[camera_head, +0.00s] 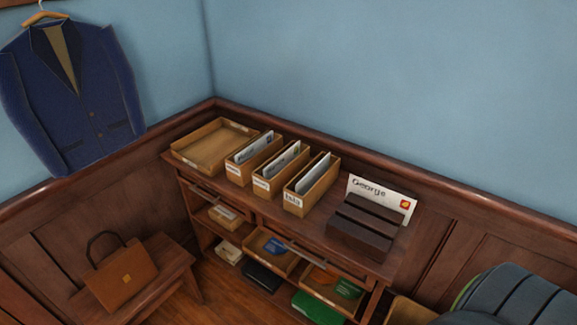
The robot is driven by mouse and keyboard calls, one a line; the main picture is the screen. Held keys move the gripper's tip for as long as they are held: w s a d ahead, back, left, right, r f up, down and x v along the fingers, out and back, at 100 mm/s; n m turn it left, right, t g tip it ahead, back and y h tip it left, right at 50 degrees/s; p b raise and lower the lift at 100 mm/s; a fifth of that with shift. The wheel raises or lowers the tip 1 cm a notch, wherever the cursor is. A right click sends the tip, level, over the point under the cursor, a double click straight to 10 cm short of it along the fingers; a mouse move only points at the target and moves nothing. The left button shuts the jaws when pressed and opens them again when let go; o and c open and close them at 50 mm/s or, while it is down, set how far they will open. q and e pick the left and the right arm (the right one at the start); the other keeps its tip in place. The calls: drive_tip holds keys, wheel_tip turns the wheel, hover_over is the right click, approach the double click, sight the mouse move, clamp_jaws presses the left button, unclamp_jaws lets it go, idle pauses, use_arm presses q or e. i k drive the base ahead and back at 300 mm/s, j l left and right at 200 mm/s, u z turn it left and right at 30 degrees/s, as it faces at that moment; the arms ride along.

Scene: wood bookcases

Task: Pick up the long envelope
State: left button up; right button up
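A long white envelope (362,191) marked "George" with a red and yellow stamp stands upright in a dark wooden letter rack (366,228). The rack is at the right end of the wooden desk top (316,230), and its slats hide the lower part of the envelope. Neither of my grippers shows in the head view.
Several narrow wooden file boxes (311,187) holding papers stand left of the rack, with an empty wooden tray (213,143) at the far left. Shelves below hold small boxes. A bench (172,258) with a brown bag (122,279) is at left; a dark padded seat (519,297) is at lower right.

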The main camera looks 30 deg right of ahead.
sight(395, 201)
drive_tip(key=l+z, duration=0.4)
drive_tip(key=i+l+z, duration=0.15)
drive_tip(key=l+z, duration=0.25)
drive_tip(key=l, duration=0.1)
